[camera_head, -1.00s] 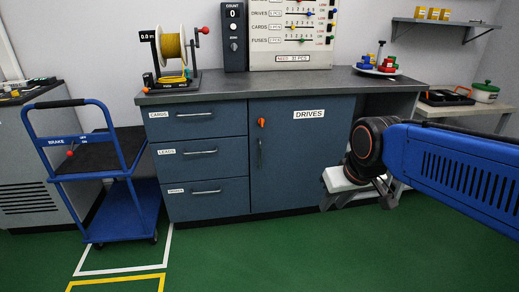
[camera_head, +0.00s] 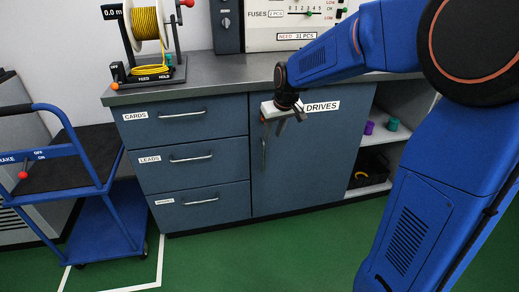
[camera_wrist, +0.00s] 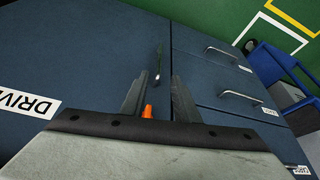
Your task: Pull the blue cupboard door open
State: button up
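The blue cupboard door (camera_head: 312,165) labelled DRIVES is closed, flush with the drawer fronts to its left. Its vertical metal handle (camera_head: 263,151) is near the door's left edge, and it also shows beyond the fingertips in the wrist view (camera_wrist: 158,62). An orange latch (camera_wrist: 147,111) sits above the handle; in the wrist view it shows between my fingers, partly hidden by the gripper body. My gripper (camera_head: 290,124) is in front of the door's upper left part, by the latch. Its two fingers are apart in the wrist view (camera_wrist: 157,95). I cannot tell whether they touch the latch.
Drawers (camera_head: 190,157) with bar handles are left of the door. A blue trolley (camera_head: 128,215) stands further left. An open shelf bay (camera_head: 407,150) with purple and green items and a black bin (camera_head: 372,170) is right of the door. Green floor in front is clear.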

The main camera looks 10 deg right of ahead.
aim_at(264, 153)
jog(key=x, duration=1.2)
jog(key=w+x, duration=0.1)
jog(key=x, duration=0.5)
jog(key=shift+a+r, duration=0.1)
jog(key=shift+a, duration=0.1)
grip_shut()
